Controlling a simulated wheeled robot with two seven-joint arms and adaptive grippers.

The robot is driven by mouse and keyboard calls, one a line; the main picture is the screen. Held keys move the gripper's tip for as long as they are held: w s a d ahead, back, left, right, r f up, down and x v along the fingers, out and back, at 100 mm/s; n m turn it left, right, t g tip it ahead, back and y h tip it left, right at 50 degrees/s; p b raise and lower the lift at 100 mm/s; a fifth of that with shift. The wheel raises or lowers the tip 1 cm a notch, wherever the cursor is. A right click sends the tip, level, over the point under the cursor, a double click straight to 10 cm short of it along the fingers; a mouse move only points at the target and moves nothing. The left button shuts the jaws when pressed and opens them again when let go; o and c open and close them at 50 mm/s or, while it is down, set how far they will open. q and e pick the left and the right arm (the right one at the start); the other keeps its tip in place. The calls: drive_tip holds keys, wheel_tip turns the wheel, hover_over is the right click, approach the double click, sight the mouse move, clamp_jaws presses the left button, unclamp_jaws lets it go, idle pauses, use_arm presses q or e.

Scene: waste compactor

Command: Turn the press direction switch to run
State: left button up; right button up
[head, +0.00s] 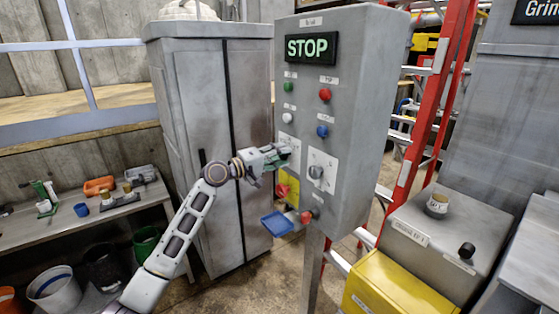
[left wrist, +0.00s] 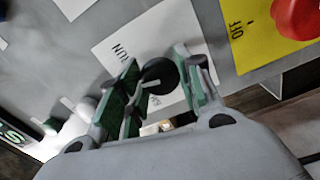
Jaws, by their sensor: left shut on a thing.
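The grey control box (head: 345,110) stands in the middle of the head view with a lit green STOP display (head: 311,48). My left gripper (head: 284,154) is at a white-plated switch in its left column and hides most of it. In the left wrist view, my left gripper's fingers (left wrist: 158,66) are shut on a round black switch knob (left wrist: 162,76), one on each side. The knob's white plate (left wrist: 106,53) carries the word RUN to the knob's left. A pale mark shows on the knob; its exact direction is hard to tell. My right gripper is out of view.
A second white-plated switch (head: 317,172) is just right of my gripper. Below are a yellow plate (head: 290,183), a blue tray-like thing (head: 277,223) and a red knob (head: 306,216). Coloured buttons sit above. A grey cabinet (head: 205,110) stands behind; a red ladder (head: 430,95) is at right.

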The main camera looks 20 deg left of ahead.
use_arm(q)
drive_tip(key=shift+f+m+b, duration=0.1)
drive_tip(key=shift+m+b, duration=3.3)
drive_tip(key=shift+m, duration=0.5)
drive_tip(key=o, duration=1)
drive_tip(key=shift+o, duration=0.2)
drive_tip(key=v, duration=1.2)
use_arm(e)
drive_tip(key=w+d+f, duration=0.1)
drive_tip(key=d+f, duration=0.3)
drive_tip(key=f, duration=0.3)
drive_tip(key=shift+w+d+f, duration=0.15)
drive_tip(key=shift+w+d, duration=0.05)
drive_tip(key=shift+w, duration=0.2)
